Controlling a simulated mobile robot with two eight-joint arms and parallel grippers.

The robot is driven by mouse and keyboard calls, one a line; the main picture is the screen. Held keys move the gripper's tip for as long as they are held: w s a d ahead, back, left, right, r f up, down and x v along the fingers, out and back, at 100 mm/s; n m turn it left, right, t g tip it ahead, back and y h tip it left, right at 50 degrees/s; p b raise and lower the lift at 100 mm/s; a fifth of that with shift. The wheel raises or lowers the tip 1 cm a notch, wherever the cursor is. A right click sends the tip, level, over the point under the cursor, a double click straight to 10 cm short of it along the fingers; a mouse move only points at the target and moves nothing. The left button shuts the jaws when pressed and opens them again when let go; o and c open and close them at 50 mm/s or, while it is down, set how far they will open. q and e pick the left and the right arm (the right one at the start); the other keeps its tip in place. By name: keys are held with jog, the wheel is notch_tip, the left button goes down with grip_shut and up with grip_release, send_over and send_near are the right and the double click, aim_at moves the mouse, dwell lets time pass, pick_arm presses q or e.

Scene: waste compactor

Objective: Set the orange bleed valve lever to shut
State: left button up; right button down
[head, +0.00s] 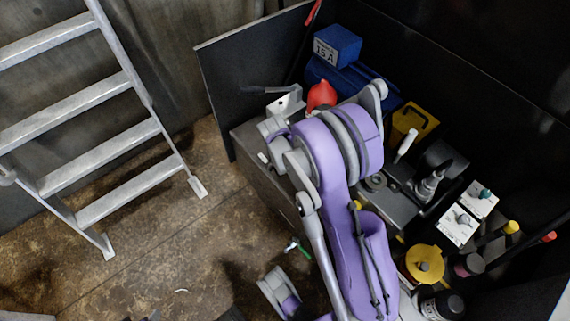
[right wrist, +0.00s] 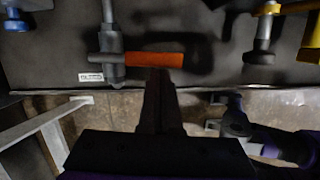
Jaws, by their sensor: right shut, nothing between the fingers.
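In the right wrist view the orange bleed valve lever (right wrist: 153,60) lies level, pointing right from a grey valve body (right wrist: 112,60) on a vertical grey pipe. It is across the pipe's line. My right gripper (right wrist: 160,80) is shut and empty, its fingertips right at the lever's lower edge near the free end; I cannot tell whether they touch it. In the head view I cannot make out the lever or the right gripper; a purple arm of mine covers the middle of the view. My left gripper is not seen.
A grey fitting (right wrist: 260,50) hangs at the upper right. In the head view a ladder (head: 95,130) stands left, and a blue box (head: 338,46), red knob (head: 321,94) and yellow disc (head: 425,264) crowd the dark cabinet.

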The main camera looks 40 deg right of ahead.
dwell(0.7)
jog(key=a+r+p, duration=0.2)
jog(key=a+r, duration=0.4)
jog(key=r, duration=0.4)
jog(key=shift+w+r+p, duration=0.2)
jog(key=shift+r+p, duration=0.1)
